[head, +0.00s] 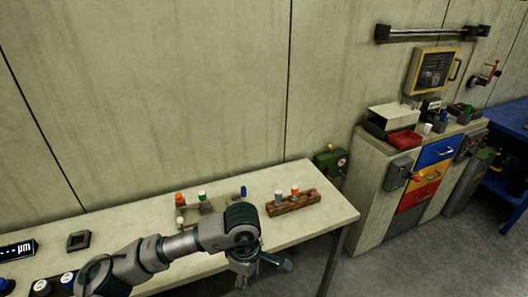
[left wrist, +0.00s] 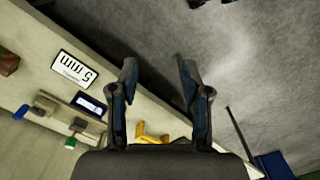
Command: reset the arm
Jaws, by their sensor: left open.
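My left arm reaches in from the lower left in the head view and crosses in front of the pale bench (head: 340,212). My left gripper (head: 262,268) hangs at the bench's front edge, partly hidden behind its own wrist. In the left wrist view the left gripper (left wrist: 155,75) has its two fingers spread wide with nothing between them. Grey floor shows beyond the fingertips. My right gripper is not in view.
A wooden block (head: 292,203) with spools stands on the bench, right of my wrist. Small coloured spools stand behind my arm. A cabinet with coloured drawers (head: 430,172) stands right. Floor between is clear.

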